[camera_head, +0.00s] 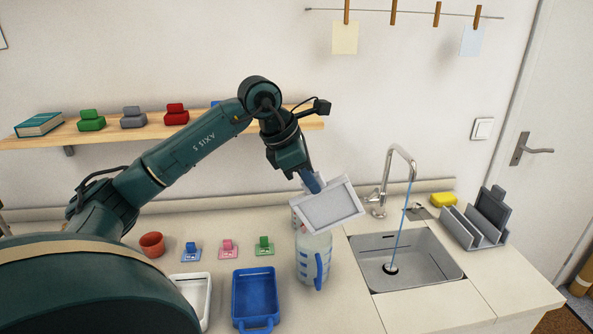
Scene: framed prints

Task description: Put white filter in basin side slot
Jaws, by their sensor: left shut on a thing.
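The white filter (332,206), a flat framed panel with a grey mesh face, is tilted above the counter. My left gripper (313,183) is shut on its upper left edge. The filter hangs over the top of a clear jug (313,262) with a blue handle and hides part of it; I cannot tell whether they touch. The basin (440,271) is a grey sink to the right of the filter. A narrow dark slot (389,236) shows in its far wall. My right gripper is not in view.
A faucet (400,160) stands behind the basin, with a thin blue stream falling into it. A grey rack (470,228) and yellow sponge (443,199) are at right. A blue tray (254,296), white tray (205,290) and red cup (152,245) are left of the jug.

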